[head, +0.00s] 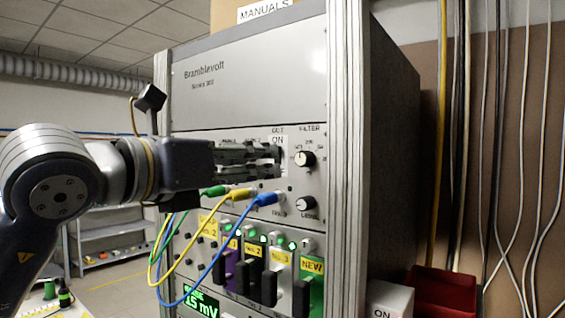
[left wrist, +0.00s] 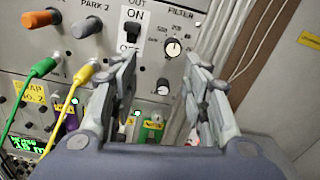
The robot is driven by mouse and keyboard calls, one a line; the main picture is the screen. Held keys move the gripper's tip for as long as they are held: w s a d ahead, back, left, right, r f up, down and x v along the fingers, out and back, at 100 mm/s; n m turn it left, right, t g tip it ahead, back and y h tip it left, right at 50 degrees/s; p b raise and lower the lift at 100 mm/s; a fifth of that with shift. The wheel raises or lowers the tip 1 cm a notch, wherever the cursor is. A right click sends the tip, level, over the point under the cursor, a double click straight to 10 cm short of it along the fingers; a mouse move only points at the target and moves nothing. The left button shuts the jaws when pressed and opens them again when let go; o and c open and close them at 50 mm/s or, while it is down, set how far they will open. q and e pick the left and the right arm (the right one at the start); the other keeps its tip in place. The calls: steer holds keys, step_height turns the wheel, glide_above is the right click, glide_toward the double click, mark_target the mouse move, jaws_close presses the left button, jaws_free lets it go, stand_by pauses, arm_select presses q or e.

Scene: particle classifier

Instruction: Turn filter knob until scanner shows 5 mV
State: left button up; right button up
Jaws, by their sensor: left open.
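The filter knob (head: 304,157) is a black dial with a pale pointer on the upper panel of the rack, under the word FILTER. It also shows in the left wrist view (left wrist: 172,47), beyond and between my fingers. The scanner display (head: 200,303) glows green at the bottom and appears to read 15 mV. It is small and partly cut off in the left wrist view (left wrist: 27,145). My left gripper (head: 276,160) is open and empty, just left of the knob in the head view, with a gap showing before the knob. My right gripper is not in view.
The level knob (head: 306,204) sits below the filter knob. An ON switch (left wrist: 131,32) is to its left. Blue (head: 264,199), yellow and green cables hang from the panel below my gripper. A red bin (head: 445,292) stands at the lower right.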

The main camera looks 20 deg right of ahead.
mark_target(300, 158)
arm_select(q)
steer(key=d+p, duration=0.1)
steer(key=d, duration=0.1)
steer(key=d+r+p, duration=0.1)
steer(key=p, duration=0.1)
steer(key=d+p, duration=0.1)
steer(key=d, duration=0.1)
steer(key=shift+w+d+r, duration=0.3)
steer(key=shift+w+d, duration=0.05)
steer(key=shift+w, duration=0.05)
steer(key=w+d+p, duration=0.1)
steer(key=w+d, duration=0.1)
steer(key=shift+w+f+p, duration=0.35)
steer(key=shift+w, duration=0.05)
steer(key=shift+w+d, duration=0.3)
steer(key=shift+d, duration=0.15)
steer(key=shift+s, duration=0.1)
steer(key=shift+f, duration=0.1)
steer(key=c, duration=0.6)
jaws_close()
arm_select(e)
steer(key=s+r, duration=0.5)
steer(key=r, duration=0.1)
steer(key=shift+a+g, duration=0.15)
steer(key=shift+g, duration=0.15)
